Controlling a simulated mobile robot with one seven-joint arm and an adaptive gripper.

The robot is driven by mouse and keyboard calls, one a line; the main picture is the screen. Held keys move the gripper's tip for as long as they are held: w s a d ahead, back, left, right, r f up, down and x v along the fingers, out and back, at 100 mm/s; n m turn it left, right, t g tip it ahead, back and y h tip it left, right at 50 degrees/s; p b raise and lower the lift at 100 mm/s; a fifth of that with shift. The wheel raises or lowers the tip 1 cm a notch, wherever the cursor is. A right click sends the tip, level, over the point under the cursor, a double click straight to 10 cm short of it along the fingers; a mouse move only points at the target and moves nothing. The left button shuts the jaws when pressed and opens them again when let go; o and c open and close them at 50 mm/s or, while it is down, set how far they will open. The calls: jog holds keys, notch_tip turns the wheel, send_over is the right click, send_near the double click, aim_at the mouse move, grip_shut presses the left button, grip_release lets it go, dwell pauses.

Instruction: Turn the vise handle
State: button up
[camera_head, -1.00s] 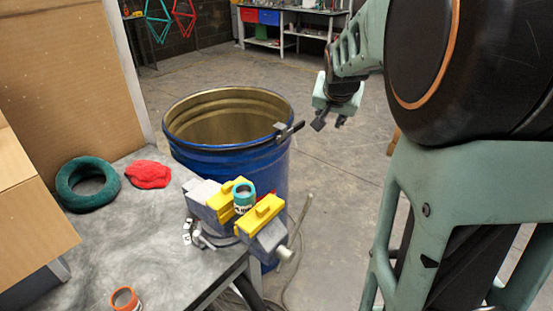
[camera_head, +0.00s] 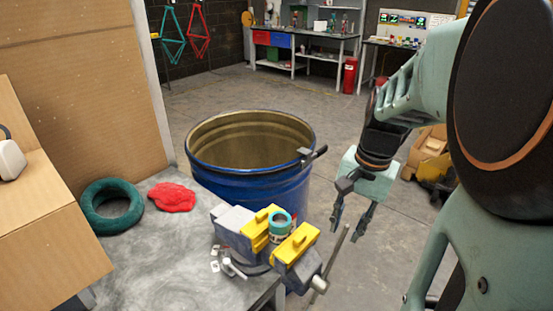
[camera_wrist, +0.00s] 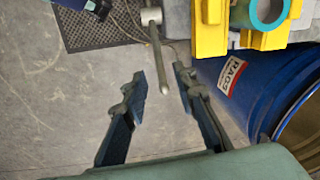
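The grey vise (camera_head: 232,218) with yellow jaws sits at the corner of the workbench, a teal-rimmed can (camera_head: 279,224) between its jaws. The vise handle (camera_head: 337,252) is a thin grey bar slanting up to the right from the screw end. In the wrist view the handle (camera_wrist: 158,58) hangs down from its round hub, its free end in line with the gap between the fingers. My gripper (camera_head: 346,226) is open and empty, pointing down just above and right of the handle's upper end. Whether the fingers are level with the handle, I cannot tell.
A blue barrel (camera_head: 255,188) stands behind the vise, a dark clamp-like piece on its rim. A teal ring (camera_head: 92,205) and a red cloth (camera_head: 172,196) lie on the workbench (camera_head: 165,265). The floor right of the vise is open.

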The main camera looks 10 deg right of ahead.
aim_at(342, 237)
jog(key=f, duration=0.5)
jog(key=shift+w+a+f, duration=0.2)
jog(key=shift+w+a, duration=0.05)
grip_shut()
